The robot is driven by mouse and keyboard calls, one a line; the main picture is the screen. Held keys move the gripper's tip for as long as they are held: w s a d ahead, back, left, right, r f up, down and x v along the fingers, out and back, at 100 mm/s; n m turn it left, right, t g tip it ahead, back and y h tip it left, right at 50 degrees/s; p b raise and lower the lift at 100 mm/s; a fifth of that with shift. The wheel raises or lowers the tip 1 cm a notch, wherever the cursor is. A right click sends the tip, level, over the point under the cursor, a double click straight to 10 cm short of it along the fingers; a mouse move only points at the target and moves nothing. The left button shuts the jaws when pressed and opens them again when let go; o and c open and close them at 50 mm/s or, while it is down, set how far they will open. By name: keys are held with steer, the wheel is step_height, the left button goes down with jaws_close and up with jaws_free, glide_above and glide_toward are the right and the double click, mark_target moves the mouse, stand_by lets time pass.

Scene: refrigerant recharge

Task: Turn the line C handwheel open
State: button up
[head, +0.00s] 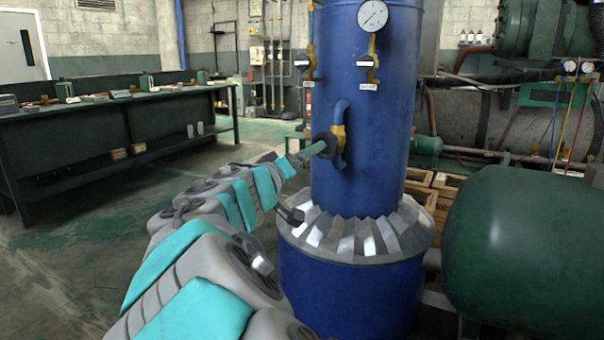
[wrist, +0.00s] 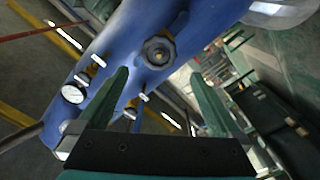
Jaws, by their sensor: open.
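In the wrist view the handwheel (wrist: 158,52) shows face-on, with a brass-coloured hub. My gripper (head: 312,151) is at the handwheel from the left in the head view. In the wrist view my gripper (wrist: 160,76) is open, its green fingers apart, with the handwheel ahead, between the lines of the fingers. Nothing is between the fingers. I cannot tell whether a fingertip touches the wheel. No line C label is readable.
The blue column (head: 365,180) has a pressure gauge (head: 372,15) and two labelled valves (head: 367,62) above. A ring of metal wedges (head: 345,235) circles its base. A green tank (head: 525,250) stands at right. A dark workbench (head: 70,150) stands left; floor between is clear.

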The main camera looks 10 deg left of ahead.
steer(key=w+d+m+p, duration=0.2)
steer(key=w+d+p, duration=0.1)
steer(key=w, duration=0.4)
steer(key=shift+w+r+p, duration=0.2)
steer(key=shift+w+p, duration=0.05)
steer(key=shift+p, duration=0.65)
steer(key=shift+w+d+f+p, duration=0.15)
steer(key=shift+w+p, duration=0.15)
steer(key=shift+w, duration=0.25)
steer(key=shift+c, duration=0.2)
steer(key=c, duration=1.2)
steer(key=shift+c, duration=0.2)
steer(key=shift+f+n+p, duration=0.1)
steer(key=shift+n+p, duration=0.55)
steer(key=shift+n, duration=1.55)
